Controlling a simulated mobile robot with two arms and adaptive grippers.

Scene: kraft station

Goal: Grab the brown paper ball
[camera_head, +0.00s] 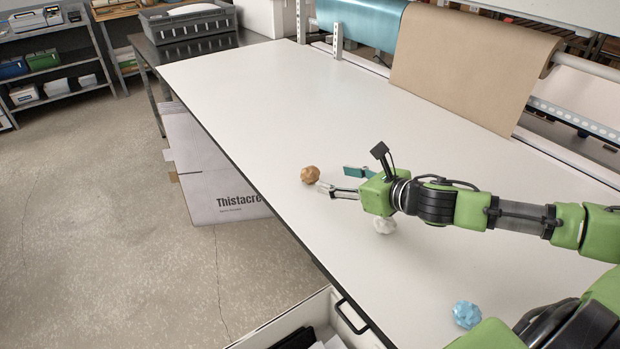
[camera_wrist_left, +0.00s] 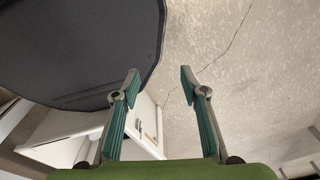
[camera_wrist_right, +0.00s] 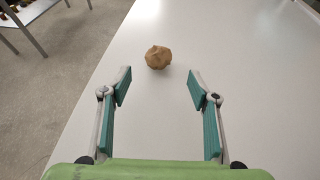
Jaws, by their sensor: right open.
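The brown paper ball (camera_head: 310,175) lies on the white table near its left edge in the head view. My right gripper (camera_head: 334,181) is open and empty, just to the right of the ball, with its fingers pointing toward it. In the right wrist view the ball (camera_wrist_right: 158,57) sits ahead of the open fingers (camera_wrist_right: 158,88), roughly centred between them and not touching them. My left gripper (camera_wrist_left: 160,82) shows in the left wrist view, open and empty, with the floor beyond it.
A white paper ball (camera_head: 385,226) lies on the table (camera_head: 260,100) below my right gripper. A blue paper ball (camera_head: 467,314) lies nearer the front. An open drawer (camera_head: 300,322) sticks out at the bottom. The far table surface is clear.

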